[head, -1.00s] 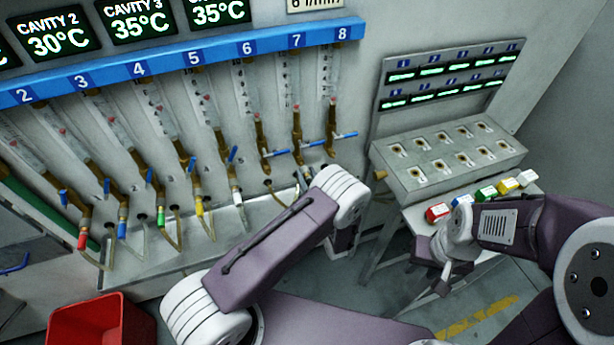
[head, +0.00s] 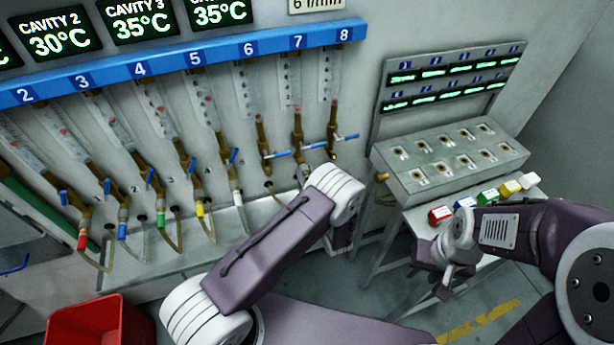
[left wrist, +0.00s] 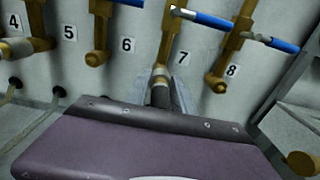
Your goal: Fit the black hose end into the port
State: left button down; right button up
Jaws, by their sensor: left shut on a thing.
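The black hose end (left wrist: 160,97) is between the grey fingers of my left gripper (left wrist: 163,90) in the left wrist view. My left gripper is shut on it, just below the brass port numbered 7 (left wrist: 161,71). The hose end is in line with the port and appears to meet its lower end; I cannot tell how far in it sits. In the head view the brass port 7 (head: 299,150) shows just above my left wrist, which hides most of the hose end. My right gripper (head: 438,272) is low beside the bench, and its jaws are unclear.
Neighbouring brass valves with blue levers flank port 7, including valve 8 (head: 332,140) and valve 6 (head: 263,140). Coloured hoses hang from the ports at left. A red bin (head: 100,325) stands at lower left. A metal socket box (head: 420,184) and coloured blocks (head: 488,197) occupy the right bench.

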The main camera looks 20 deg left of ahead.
pick_arm(q)
jog(key=shift+w+a, duration=0.2)
jog(key=shift+w, duration=0.1)
jog(key=c, duration=1)
grip_release()
jog(key=shift+s+d+f, duration=0.1)
jog(key=shift+s+d, duration=0.15)
jog(key=b+v, duration=0.2)
jog(key=v, duration=0.6)
jog(key=shift+s, duration=0.15)
jog(key=shift+d, duration=0.1)
